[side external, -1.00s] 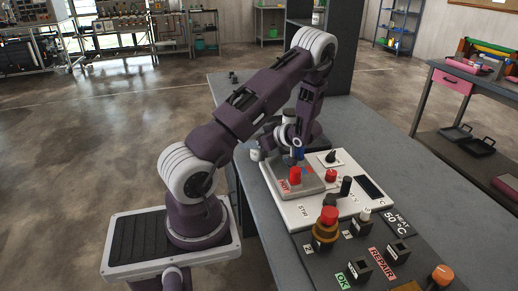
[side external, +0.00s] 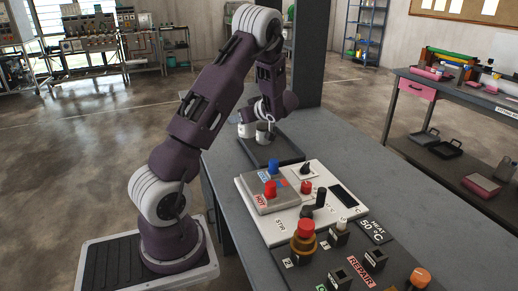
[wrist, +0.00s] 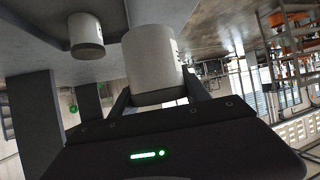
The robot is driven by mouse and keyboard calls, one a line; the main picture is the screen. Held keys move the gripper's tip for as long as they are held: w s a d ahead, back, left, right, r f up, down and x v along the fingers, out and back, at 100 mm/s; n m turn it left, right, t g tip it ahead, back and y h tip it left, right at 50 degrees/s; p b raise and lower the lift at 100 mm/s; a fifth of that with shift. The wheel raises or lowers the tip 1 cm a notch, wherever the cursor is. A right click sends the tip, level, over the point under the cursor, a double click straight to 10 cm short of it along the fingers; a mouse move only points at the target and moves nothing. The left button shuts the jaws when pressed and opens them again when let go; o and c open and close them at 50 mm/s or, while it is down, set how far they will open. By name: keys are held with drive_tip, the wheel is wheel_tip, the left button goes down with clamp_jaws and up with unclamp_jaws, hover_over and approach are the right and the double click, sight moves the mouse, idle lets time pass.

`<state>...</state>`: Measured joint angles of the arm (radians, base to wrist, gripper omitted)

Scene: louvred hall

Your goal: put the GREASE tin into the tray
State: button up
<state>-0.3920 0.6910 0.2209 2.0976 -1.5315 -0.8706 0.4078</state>
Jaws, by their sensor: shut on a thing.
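My gripper (wrist: 156,97) is shut on a pale grey-white tin (wrist: 152,65), gripped between its two fingers in the wrist view. In the side view this appears to be the tin (side external: 263,133) just below my wrist, by the dark tray (side external: 289,161). I cannot tell its height above the tray. A second similar tin (side external: 246,126) is just to the left; it also shows apart from the held one in the wrist view (wrist: 86,35). No label on either tin is readable, so I cannot tell which is GREASE.
A white control panel (side external: 282,229) with a HOT and COLD block, red and blue knobs and switches sits in front of the tray. More controls (side external: 335,265) are nearer the camera. A dark column (side external: 312,55) rises behind. The grey tabletop right of the tray is clear.

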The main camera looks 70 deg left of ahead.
drive_tip(key=w+a+m+t, duration=0.2)
drive_tip(key=w+m+t, duration=0.2)
drive_tip(key=w, duration=0.3)
drive_tip(key=m+t+h, duration=0.2)
drive_tip(key=m+t, duration=0.4)
hover_over(277, 153)
wheel_tip(277, 153, down, 11)
drive_tip(key=shift+r, duration=0.2)
drive_tip(key=shift+f, duration=0.1)
drive_tip(key=o, duration=1.5)
drive_tip(key=shift+f, duration=0.1)
drive_tip(key=shift+o, duration=0.2)
